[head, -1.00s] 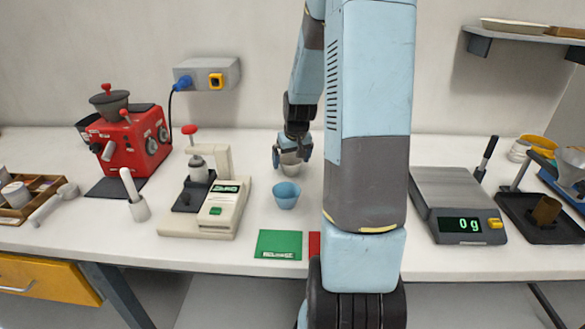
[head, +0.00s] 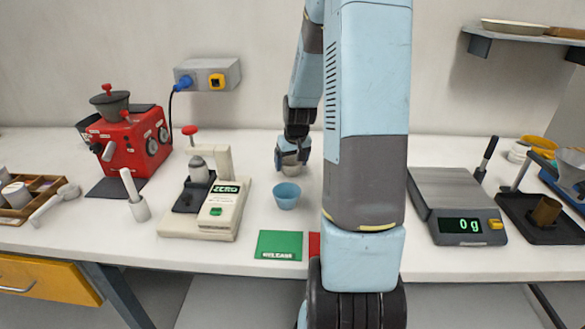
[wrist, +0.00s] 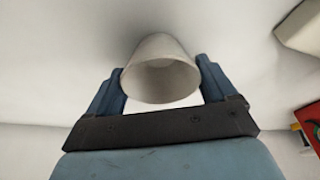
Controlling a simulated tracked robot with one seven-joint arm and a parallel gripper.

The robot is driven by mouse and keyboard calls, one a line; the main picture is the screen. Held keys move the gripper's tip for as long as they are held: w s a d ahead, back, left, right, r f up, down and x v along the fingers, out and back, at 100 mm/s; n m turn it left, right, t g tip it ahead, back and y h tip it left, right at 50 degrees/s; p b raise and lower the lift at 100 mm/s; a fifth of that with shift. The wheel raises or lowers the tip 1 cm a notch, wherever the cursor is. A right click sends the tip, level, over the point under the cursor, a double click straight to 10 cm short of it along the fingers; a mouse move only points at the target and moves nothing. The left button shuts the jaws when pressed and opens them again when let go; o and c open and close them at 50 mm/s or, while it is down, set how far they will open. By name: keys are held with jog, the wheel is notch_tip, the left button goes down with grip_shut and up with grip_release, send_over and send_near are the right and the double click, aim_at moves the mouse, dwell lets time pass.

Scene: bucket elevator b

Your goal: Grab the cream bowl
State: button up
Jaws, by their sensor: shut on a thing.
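The cream bowl (wrist: 160,55) is between the two blue fingers of my gripper (wrist: 162,82) in the wrist view, with its open mouth facing the camera. My gripper (head: 292,160) is shut on the bowl's sides. In the head view the cream bowl (head: 291,160) is partly hidden by the fingers. It is at the back of the white bench, behind a blue bowl. I cannot tell whether it touches the bench.
The blue bowl (head: 286,196) stands just in front of my gripper. A green card (head: 279,245) lies near the bench's front edge. A small balance (head: 212,205) and red machine (head: 133,143) stand left. A grey scale (head: 458,205) reading 0 g stands right.

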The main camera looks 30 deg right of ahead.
jog(key=shift+r, duration=0.1)
jog(key=shift+r, duration=0.25)
notch_tip(320, 180, up, 2)
jog(key=shift+r, duration=0.1)
jog(key=s+a+r, duration=0.3)
jog(key=s+r, duration=0.7)
jog(key=s, duration=0.3)
jog(key=shift+s, duration=0.3)
